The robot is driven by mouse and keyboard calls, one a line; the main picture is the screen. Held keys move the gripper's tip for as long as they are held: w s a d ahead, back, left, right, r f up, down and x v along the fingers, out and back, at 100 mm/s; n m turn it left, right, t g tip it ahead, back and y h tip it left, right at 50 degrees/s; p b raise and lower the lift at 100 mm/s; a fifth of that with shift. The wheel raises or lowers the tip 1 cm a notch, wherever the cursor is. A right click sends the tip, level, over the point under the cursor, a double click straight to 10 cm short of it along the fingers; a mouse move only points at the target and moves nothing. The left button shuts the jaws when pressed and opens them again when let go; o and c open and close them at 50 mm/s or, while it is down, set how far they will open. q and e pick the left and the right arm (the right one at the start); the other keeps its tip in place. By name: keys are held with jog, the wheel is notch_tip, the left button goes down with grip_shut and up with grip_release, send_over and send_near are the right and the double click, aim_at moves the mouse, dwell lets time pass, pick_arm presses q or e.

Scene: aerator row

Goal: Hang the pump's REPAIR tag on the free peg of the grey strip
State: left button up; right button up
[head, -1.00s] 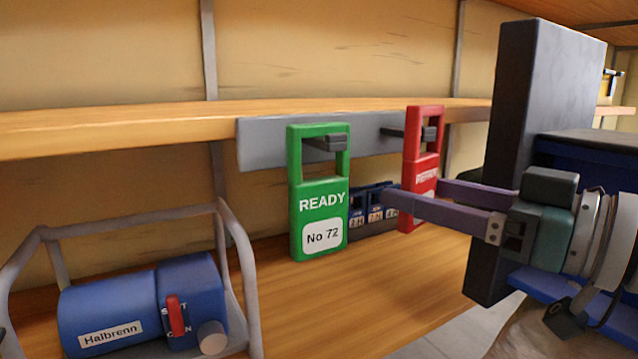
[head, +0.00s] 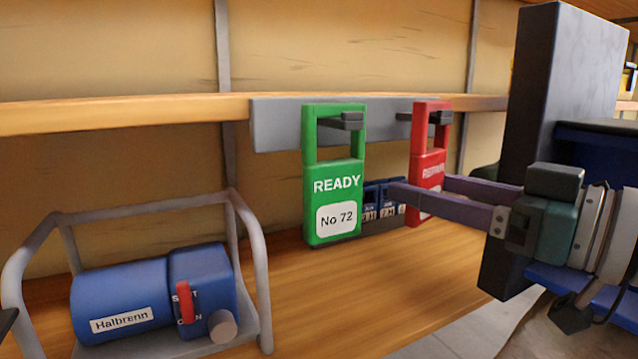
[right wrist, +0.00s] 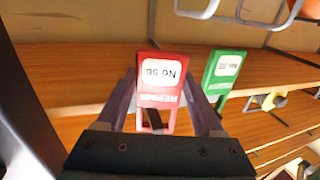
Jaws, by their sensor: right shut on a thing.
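The red REPAIR tag (head: 428,165) is upright at the right end of the grey strip (head: 275,125). The strip's right peg (head: 405,116) passes through the tag's top opening. The top bar is just above or on the peg; I cannot tell if it touches. My right gripper (head: 416,186) is shut on the tag's lower body, which is partly hidden by a finger. The tag also shows, upside down, in the right wrist view (right wrist: 160,85). A green READY tag (head: 335,185), marked No 72, hangs on the left peg.
The blue Halbrenn pump (head: 115,295) sits in a grey tube frame (head: 245,225) at the left. Small dark-blue labelled items (head: 380,213) stand behind the tags. A tall dark panel (head: 545,90) rises close to my right arm. The wooden shelf (head: 330,285) is clear in front.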

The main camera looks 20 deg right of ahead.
jog(key=o, duration=1.2)
jog(key=s+b, duration=0.1)
jog(key=s, duration=0.2)
jog(key=s+b, duration=0.2)
jog(key=s, duration=0.1)
jog(key=s+b, duration=0.2)
jog(key=s, duration=0.1)
jog(key=shift+d, duration=0.35)
dwell(0.5)
dwell(0.4)
